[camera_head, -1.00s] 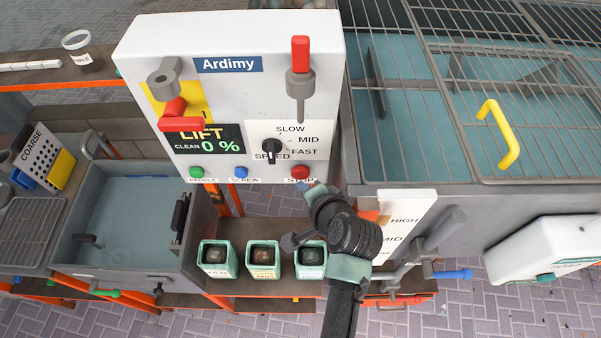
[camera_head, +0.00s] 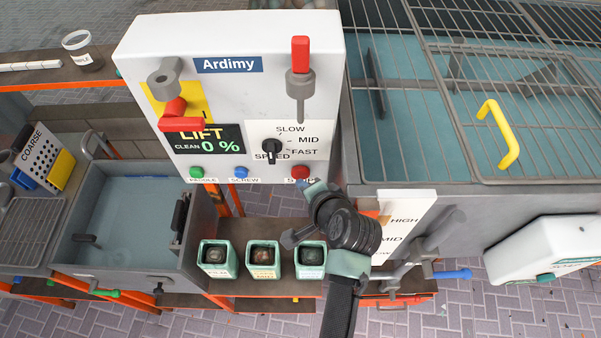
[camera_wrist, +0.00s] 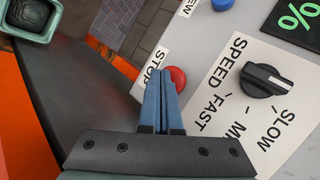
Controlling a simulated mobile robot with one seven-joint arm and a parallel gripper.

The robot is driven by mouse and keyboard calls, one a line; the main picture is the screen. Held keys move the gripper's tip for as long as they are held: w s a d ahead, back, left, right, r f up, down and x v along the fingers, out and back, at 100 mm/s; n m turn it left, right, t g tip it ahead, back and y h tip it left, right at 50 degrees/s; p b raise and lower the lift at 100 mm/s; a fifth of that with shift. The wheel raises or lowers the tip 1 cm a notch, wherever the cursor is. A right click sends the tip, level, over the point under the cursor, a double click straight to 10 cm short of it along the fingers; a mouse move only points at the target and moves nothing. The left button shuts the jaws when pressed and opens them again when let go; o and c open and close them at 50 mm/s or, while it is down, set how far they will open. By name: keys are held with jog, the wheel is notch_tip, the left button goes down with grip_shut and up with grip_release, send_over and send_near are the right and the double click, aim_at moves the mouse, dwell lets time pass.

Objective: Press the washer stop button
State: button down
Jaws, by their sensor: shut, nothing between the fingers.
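The red stop button (camera_head: 300,172) is at the lower right of the white Ardimy control panel (camera_head: 290,60), above its partly covered STOP label. In the wrist view the red button (camera_wrist: 177,79) shows just beyond and right of the fingertips, beside the STOP label (camera_wrist: 154,62). My gripper (camera_head: 312,188) is just below the button in the head view. In the wrist view its blue fingers (camera_wrist: 162,74) are together and empty, with the tips partly overlapping the button's edge. I cannot tell whether they touch it.
The black speed knob (camera_head: 271,150) is up and left of the stop button. A blue screw button (camera_head: 241,172) and a green paddle button (camera_head: 197,172) sit farther left. Several green containers (camera_head: 263,260) stand on the shelf below. A wire-covered tank (camera_head: 480,100) is at right.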

jog(key=shift+w, duration=0.65)
dwell(0.7)
jog(key=shift+s, duration=0.1)
jog(key=shift+s+p, duration=0.45)
jog(key=shift+s, duration=0.4)
jog(key=s+p, duration=0.2)
jog(key=s, duration=0.3)
dwell(1.1)
